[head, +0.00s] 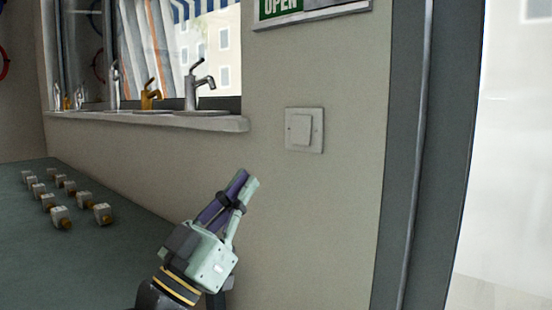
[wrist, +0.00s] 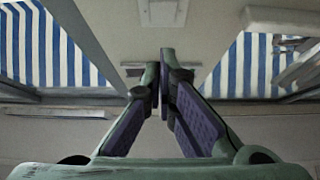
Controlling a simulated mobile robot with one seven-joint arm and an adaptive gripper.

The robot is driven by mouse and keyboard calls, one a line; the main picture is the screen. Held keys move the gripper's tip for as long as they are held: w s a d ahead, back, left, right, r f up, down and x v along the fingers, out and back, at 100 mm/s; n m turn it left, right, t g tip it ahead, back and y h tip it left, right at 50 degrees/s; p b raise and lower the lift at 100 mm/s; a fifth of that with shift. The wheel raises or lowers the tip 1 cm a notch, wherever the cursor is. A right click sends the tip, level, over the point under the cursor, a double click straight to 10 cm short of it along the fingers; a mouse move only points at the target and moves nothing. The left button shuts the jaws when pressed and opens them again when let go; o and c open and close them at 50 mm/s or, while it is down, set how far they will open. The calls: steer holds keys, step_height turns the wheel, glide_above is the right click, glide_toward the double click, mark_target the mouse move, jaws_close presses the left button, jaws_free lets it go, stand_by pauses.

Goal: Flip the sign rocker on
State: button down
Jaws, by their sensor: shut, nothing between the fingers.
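The sign rocker (head: 299,130) is a pale square switch on a square plate, fixed to the beige wall in the head view. Its tilt is too small to read. The green and white OPEN sign (head: 281,7) hangs above it, partly cut off by the top edge. My gripper (head: 247,179) is below and to the left of the switch, with its fingers pointing up and to the right. Its fingers are together and hold nothing. They also show closed in the wrist view (wrist: 160,62). The gripper appears apart from the switch.
A window sill (head: 150,119) with several taps juts out to the left of the switch. Several small fittings stand on a dark green counter (head: 110,245) at lower left. A grey door frame (head: 410,160) stands to the right. The wall around the switch is bare.

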mark_target(302, 132)
steer(key=p+x, duration=0.1)
steer(key=x, duration=0.3)
steer(key=w+f+p+x, duration=0.1)
steer(key=p+x, duration=0.1)
steer(key=x, duration=0.2)
steer(key=d+f+p+x, duration=0.1)
steer(key=p+x, duration=0.1)
steer(key=x, duration=0.2)
steer(key=shift+w+d, duration=0.15)
steer(key=shift+w, duration=0.25)
steer(key=shift+w+d+f+b, duration=0.35)
steer(key=shift+f+b, duration=0.2)
steer(key=shift+b, duration=0.65)
steer(key=shift+r+p, duration=0.35)
steer(key=shift+a, duration=0.1)
